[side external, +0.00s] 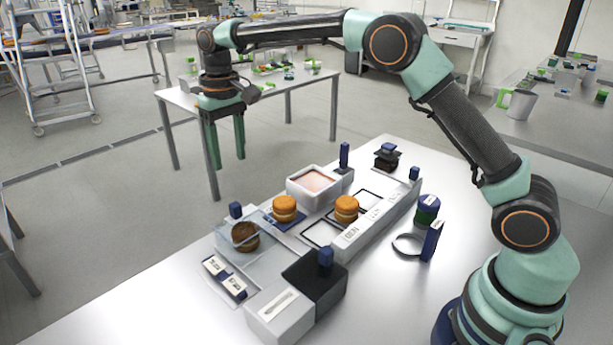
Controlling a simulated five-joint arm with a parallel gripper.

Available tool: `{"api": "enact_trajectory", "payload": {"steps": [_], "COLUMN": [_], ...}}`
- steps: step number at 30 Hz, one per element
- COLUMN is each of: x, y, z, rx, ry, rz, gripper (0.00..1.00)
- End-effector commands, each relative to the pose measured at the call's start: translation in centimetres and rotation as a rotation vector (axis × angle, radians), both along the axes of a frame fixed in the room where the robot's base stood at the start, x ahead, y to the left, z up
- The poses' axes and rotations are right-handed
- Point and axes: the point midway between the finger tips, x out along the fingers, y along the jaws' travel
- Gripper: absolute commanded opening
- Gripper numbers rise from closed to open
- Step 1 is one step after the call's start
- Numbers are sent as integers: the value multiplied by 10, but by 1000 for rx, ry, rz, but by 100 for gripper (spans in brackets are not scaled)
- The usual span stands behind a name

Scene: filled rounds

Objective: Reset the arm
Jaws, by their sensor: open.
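My gripper (226,158) hangs with its two green fingers pointing down and spread apart, with nothing between them. It is raised high, at the end of my outstretched arm, and appears beyond and above the items on the work table (400,310). Two golden-brown filled rounds stand on the table: one (285,208) on a dark blue pad, one (347,208) near a row of outlined squares. A dark brown round (245,236) sits in a clear, shallow tray (222,246) at the left. My gripper touches none of them.
A white tub (319,186) with pinkish filling stands behind the rounds. The table's front left is clear.

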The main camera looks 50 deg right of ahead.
Motion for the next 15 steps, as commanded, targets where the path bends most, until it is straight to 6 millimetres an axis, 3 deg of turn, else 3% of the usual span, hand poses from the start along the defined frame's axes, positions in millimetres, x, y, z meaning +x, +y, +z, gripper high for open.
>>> {"api": "enact_trajectory", "payload": {"steps": [9,15], "x": [-50,-95], "y": [-36,-58], "z": [62,84], "rx": [17,22], "ry": [-126,-211], "rz": [-2,-1], "gripper": [57,57]}}
